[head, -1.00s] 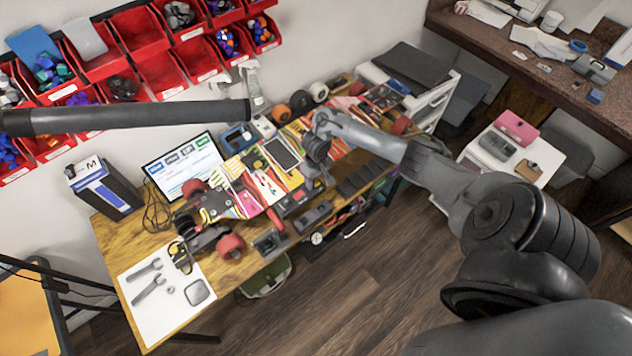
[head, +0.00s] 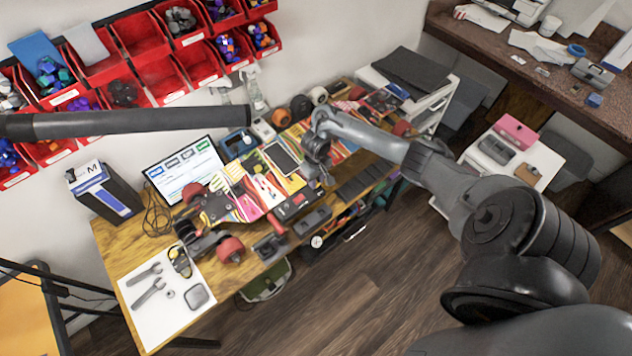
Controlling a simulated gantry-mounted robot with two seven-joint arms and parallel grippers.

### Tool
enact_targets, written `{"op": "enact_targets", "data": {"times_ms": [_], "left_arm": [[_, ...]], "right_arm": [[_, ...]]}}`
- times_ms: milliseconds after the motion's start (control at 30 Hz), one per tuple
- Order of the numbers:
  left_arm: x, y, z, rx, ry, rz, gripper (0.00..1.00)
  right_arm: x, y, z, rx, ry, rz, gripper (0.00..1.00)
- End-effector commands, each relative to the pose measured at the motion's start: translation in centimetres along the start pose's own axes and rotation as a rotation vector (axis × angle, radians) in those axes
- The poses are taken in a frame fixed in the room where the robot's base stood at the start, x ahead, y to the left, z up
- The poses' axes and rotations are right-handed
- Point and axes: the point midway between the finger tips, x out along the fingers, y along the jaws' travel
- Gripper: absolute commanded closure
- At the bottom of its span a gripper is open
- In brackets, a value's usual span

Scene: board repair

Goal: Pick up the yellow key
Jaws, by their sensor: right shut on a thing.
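My right gripper (head: 320,176) hangs over the middle of the workbench, above the colourful skateboard deck, with its fingers pointing down. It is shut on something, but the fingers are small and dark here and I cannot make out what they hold. I cannot pick out the yellow key for certain. A yellow-and-black item (head: 181,262) lies at the top edge of the white sheet, well to the left of the gripper. My left gripper is not in view.
The wooden workbench (head: 118,247) is crowded with a monitor (head: 185,170), the skateboard deck (head: 262,190), wheels and tools. A white sheet (head: 150,318) holds wrenches. Red bins (head: 160,72) hang on the wall. A white side table (head: 545,160) stands right.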

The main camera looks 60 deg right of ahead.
Motion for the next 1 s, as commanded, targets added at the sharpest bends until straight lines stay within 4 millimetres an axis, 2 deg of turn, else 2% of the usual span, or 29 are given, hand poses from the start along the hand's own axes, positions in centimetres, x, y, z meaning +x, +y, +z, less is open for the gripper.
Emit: {"op": "enact_targets", "data": {"times_ms": [100, 333, 500, 700, 1000], "left_arm": [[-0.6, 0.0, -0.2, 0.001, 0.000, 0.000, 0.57], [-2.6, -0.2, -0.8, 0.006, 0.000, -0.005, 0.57], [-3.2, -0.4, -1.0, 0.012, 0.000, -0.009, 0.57], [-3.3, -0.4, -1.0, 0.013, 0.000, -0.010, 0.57], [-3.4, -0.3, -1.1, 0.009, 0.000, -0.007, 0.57]], "right_arm": [[-2.3, 0.1, 0.2, -0.003, 0.002, 0.002, 1.00], [-4.8, -0.1, 4.6, -0.005, -0.001, 0.004, 1.00], [-6.3, -0.2, 7.5, -0.005, -0.001, 0.004, 1.00], [-7.6, -0.4, 10.0, -0.003, -0.001, 0.003, 1.00], [-8.6, -0.6, 11.6, 0.000, 0.000, 0.000, 1.00]]}}
